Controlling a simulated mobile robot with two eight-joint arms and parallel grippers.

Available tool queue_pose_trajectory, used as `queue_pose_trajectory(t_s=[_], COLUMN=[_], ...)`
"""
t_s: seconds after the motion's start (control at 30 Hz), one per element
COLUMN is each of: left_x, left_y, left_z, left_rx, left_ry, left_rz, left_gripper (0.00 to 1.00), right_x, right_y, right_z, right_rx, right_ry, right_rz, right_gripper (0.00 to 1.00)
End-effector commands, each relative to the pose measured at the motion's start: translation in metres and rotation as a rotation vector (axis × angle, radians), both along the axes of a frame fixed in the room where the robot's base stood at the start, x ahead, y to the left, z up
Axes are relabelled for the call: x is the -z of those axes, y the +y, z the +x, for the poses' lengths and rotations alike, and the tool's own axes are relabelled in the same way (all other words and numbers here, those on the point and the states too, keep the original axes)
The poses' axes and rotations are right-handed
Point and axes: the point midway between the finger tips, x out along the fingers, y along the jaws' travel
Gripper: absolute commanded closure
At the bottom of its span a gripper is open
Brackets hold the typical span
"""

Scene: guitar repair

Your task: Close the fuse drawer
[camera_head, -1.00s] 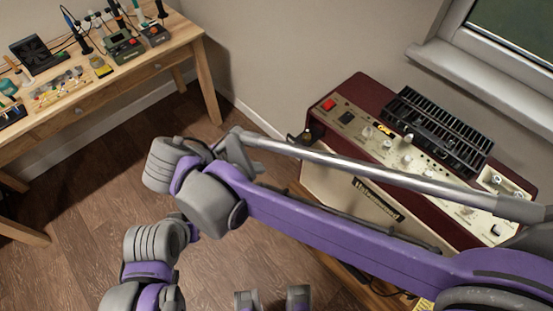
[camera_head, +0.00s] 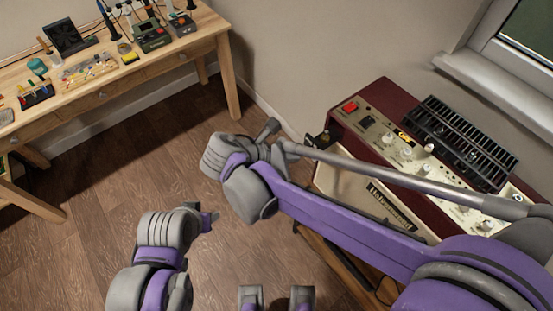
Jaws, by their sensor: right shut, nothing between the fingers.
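The dark red amplifier (camera_head: 388,95) with a cream control panel (camera_head: 374,113) stands under the window on the right. I cannot make out the fuse drawer for sure. A small yellow-and-black part (camera_head: 403,136) sits on the panel among the knobs, and a dark fitting (camera_head: 321,139) shows at the amplifier's left end. My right arm crosses in front of the amplifier and hides part of its front. My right gripper (camera_head: 268,134) is shut and empty, left of the amplifier and apart from it in the picture. My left gripper (camera_head: 208,218) is low over the floor, mostly hidden, its jaws unclear.
A wooden workbench (camera_head: 165,66) with soldering gear and small parts stands at the upper left. A black slatted grille (camera_head: 462,140) lies on top of the amplifier. The window sill (camera_head: 490,85) is behind it. Wooden floor (camera_head: 90,220) is clear between bench and amplifier.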

Motion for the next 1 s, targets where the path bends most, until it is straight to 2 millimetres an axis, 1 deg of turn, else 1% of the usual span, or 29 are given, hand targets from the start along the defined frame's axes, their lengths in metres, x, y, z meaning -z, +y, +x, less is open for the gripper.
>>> queue_pose_trajectory(t_s=[0.03,0.13,0.47,0.57,0.67,0.8,0.9,1.0], left_x=[-0.002,-0.002,-0.002,-0.002,-0.002,-0.001,0.0,0.0], left_y=[0.0,0.0,0.0,0.0,0.0,0.0,0.0,0.0], left_z=[0.0,0.001,0.001,0.001,0.001,0.0,0.0,0.0], left_rx=[0.0,0.0,0.0,0.0,0.0,0.0,0.0,0.0], left_ry=[-0.001,-0.001,-0.001,-0.001,-0.001,-0.001,0.0,0.0], left_rz=[0.0,0.0,0.0,0.0,0.0,0.0,0.0,0.0], left_gripper=[0.5,0.5,0.5,0.5,0.5,0.5,0.5,0.5], right_x=[-0.001,-0.001,-0.001,-0.001,-0.001,0.0,0.0,-0.001], right_y=[-0.004,-0.008,-0.009,-0.013,-0.028,-0.057,-0.073,-0.083], right_z=[0.003,0.005,0.006,0.009,0.02,0.042,0.056,0.064], right_rx=[0.001,0.001,-0.001,0.001,0.005,0.008,0.005,0.002], right_ry=[0.0,0.001,0.001,0.0,0.0,0.0,-0.001,0.001], right_rz=[0.0,0.0,0.0,0.0,0.0,0.0,0.001,0.0], right_gripper=[1.0,1.0,1.0,1.0,1.0,1.0,1.0,1.0])
